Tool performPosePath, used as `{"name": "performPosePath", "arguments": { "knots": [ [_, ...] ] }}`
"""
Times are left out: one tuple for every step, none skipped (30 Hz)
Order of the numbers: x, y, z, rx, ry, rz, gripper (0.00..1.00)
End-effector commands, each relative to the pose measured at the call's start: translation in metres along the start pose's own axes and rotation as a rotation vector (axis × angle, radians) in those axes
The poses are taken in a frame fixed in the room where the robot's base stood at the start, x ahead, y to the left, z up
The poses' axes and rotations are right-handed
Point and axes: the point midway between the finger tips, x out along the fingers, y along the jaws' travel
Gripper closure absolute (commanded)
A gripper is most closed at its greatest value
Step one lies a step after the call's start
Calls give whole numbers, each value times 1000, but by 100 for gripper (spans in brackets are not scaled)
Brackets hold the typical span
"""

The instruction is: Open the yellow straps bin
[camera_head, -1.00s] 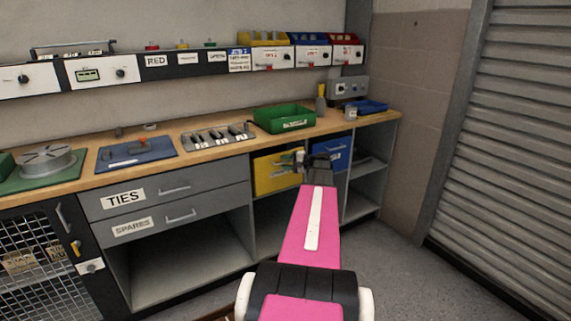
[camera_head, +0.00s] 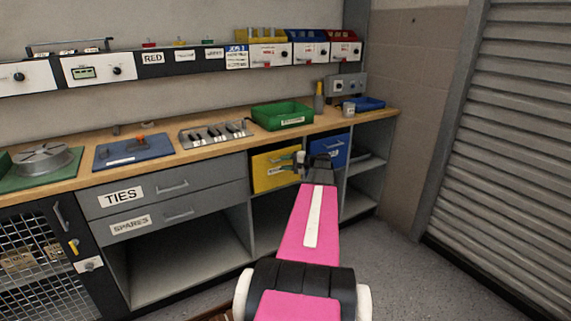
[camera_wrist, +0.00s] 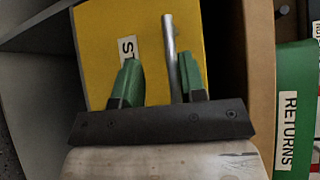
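The yellow straps bin (camera_head: 268,173) sits in the open compartment under the worktop, left of a blue bin, and looks shut. Its yellow front (camera_wrist: 100,45) fills much of the wrist view, with a partly hidden label starting "ST". A silver bar handle (camera_wrist: 170,50) stands out from that front. My gripper (camera_wrist: 158,80) is at the handle, its green-padded fingers apart with the bar between them. The bar lies close to the right finger, with a clear gap to the left one. In the head view my gripper (camera_head: 308,162) is at the bin's right side; my arm hides part of that area.
The blue bin (camera_head: 328,149) is just right of the yellow one. A green tray (camera_head: 283,117) stands on the worktop above; its RETURNS label (camera_wrist: 288,130) shows at right in the wrist view. Drawers (camera_head: 172,200) are at left. Floor (camera_head: 390,265) is clear at right.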

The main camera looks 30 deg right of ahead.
Motion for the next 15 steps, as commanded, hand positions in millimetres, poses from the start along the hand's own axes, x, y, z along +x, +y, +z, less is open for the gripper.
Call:
{"name": "performPosePath", "arguments": {
  "knots": [
    [0, 0, 0, 0, 0, 0, 62],
    [0, 0, 0, 0, 0, -1, 62],
    [0, 0, 0, 0, 0, -1, 62],
    [0, 0, 0, 0, 1, -1, 62],
    [0, 0, 0, -1, 1, -1, 62],
    [-1, 0, 0, -1, 1, -1, 62],
    [-2, 0, 0, -1, 1, -1, 62],
    [-4, 0, 0, -1, 1, -1, 62],
    [-6, 0, 0, -1, 2, -1, 62],
    [-10, 0, 0, -1, 3, -1, 62],
    [-13, 0, 0, -1, 3, -1, 62],
    [-19, 0, 0, -1, 3, -1, 62],
    [-24, 0, 0, -1, 3, -1, 62],
    [-29, 0, 0, -1, 3, -2, 62],
    [-37, 0, 0, 0, 4, -2, 62]
  ]
}}
